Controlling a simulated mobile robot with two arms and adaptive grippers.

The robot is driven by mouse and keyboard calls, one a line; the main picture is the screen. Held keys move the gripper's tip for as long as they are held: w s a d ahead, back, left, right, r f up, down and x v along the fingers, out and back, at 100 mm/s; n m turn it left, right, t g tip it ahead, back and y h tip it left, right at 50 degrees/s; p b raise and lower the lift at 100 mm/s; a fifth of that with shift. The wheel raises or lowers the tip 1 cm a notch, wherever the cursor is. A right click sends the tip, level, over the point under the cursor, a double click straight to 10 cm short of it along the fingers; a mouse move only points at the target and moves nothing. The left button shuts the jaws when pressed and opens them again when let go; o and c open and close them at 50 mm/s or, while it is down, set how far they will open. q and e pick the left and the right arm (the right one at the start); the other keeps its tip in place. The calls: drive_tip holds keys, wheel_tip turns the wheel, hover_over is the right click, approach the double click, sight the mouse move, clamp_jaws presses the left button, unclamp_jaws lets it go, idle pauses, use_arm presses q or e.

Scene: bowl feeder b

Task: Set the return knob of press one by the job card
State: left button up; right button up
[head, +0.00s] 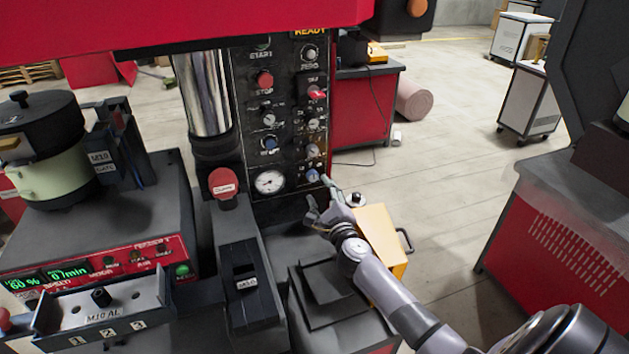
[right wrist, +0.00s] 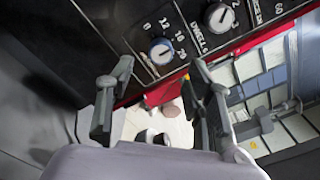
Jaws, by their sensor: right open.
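The press's dark control panel (head: 290,115) stands mid-picture in the head view, with rows of knobs. Its lowest right knob (head: 312,176) is blue; another blue knob (head: 269,143) sits higher left. I cannot read which is the return knob. My right gripper (head: 318,205) is open and empty, just below the lowest right knob. In the right wrist view, a blue-rimmed knob (right wrist: 161,52) with scale marks 8 to 20 lies beyond and between the open fingertips (right wrist: 160,82), apart from them. A second knob (right wrist: 218,17) has "DWELL" lettering beside it. I make out no job card.
A pressure gauge (head: 269,182) and a red round button (head: 223,183) sit left of my gripper. A yellow box (head: 385,235) stands close beside my right forearm. A bowl feeder (head: 50,150) is at the left.

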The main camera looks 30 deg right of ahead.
sight(313, 178)
drive_tip(key=x, duration=0.6)
drive_tip(key=shift+b, duration=0.35)
drive_tip(key=shift+s, duration=0.1)
drive_tip(key=shift+c, duration=0.5)
clamp_jaws()
